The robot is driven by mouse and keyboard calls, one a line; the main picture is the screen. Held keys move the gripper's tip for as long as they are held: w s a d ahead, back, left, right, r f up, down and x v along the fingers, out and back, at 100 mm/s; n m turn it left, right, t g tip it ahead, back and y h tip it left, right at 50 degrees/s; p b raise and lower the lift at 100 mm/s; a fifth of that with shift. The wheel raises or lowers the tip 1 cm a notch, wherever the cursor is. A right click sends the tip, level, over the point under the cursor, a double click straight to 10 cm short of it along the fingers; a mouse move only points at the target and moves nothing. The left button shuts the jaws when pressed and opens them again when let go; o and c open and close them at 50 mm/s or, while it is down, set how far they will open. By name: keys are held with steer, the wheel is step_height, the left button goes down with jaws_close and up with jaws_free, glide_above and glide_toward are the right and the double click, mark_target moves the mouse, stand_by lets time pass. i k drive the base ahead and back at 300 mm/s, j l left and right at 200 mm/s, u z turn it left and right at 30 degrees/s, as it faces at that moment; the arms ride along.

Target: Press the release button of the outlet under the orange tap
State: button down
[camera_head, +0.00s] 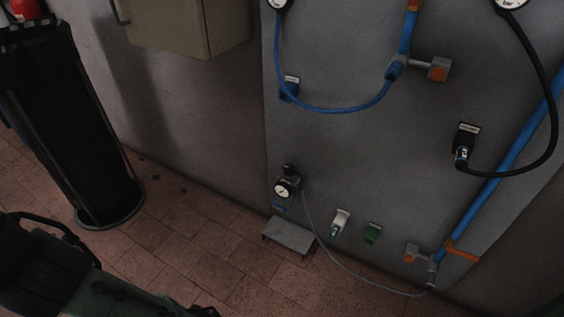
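A tap with an orange square end (438,70) sticks out from the blue pipe at the upper right of the grey panel. A second, smaller tap with an orange end (410,257) sits low on the right. A black outlet (466,136) with a label and a black hose is below and right of the upper tap. A blue outlet (289,88) with a blue hose is to the left. A white outlet (341,219) and a green outlet (373,233) sit low on the panel. Release buttons are too small to tell. My gripper is not in view.
A round gauge (285,189) on a regulator and a small grey step (288,236) are low on the panel. A tall black bin-like thing (75,130) stands left. A dark, partly cut-off thing (45,265) fills the lower left. Tiled floor (190,230) is open between.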

mark_target(409, 259)
steer(key=z, duration=1.2)
